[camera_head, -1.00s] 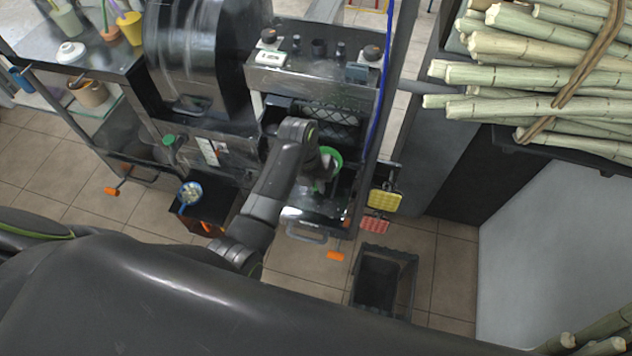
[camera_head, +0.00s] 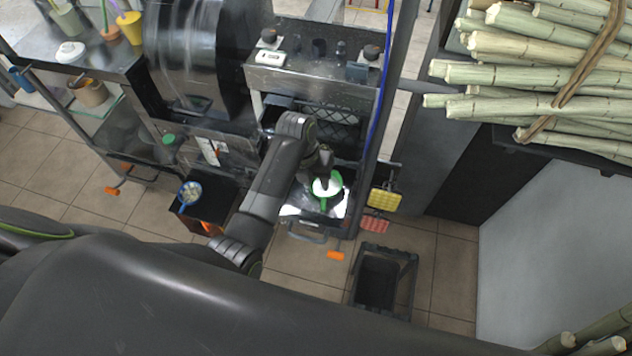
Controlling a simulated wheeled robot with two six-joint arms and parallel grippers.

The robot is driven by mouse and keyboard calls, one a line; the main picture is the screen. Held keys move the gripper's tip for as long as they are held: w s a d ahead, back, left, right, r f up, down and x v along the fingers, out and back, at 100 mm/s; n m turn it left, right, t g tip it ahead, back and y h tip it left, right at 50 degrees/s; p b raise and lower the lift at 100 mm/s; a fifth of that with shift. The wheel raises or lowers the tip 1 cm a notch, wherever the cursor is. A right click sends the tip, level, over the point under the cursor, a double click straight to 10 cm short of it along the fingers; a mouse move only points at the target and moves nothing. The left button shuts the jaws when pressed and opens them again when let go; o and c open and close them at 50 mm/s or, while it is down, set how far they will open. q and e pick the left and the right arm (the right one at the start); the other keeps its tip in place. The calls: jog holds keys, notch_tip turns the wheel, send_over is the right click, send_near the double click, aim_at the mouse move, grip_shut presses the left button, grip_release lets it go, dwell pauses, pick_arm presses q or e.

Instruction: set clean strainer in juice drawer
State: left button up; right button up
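The strainer (camera_head: 326,188) has a green rim and a pale, bright inside. It is at the pulled-out juice drawer (camera_head: 304,212) low at the front of the press. My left gripper (camera_head: 325,170) is at the strainer's upper edge and appears shut on it, though the fingers are small and partly hidden. The strainer's green handle points toward the drawer front. I cannot tell whether the strainer touches the drawer floor. My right gripper is not in view.
A blue-rimmed strainer with pale contents (camera_head: 190,192) sits on a dark stand to the left. A black crate (camera_head: 408,275) stands on the floor at the right. Yellow (camera_head: 384,200) and red (camera_head: 375,224) items hang beside the press. Cane stalks (camera_head: 540,75) are stacked upper right.

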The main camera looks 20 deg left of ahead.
pick_arm(q)
notch_tip(320, 180, up, 11)
jog(key=a+p, duration=0.2)
jog(key=shift+f, duration=0.2)
jog(key=shift+s, duration=0.1)
dwell(0.3)
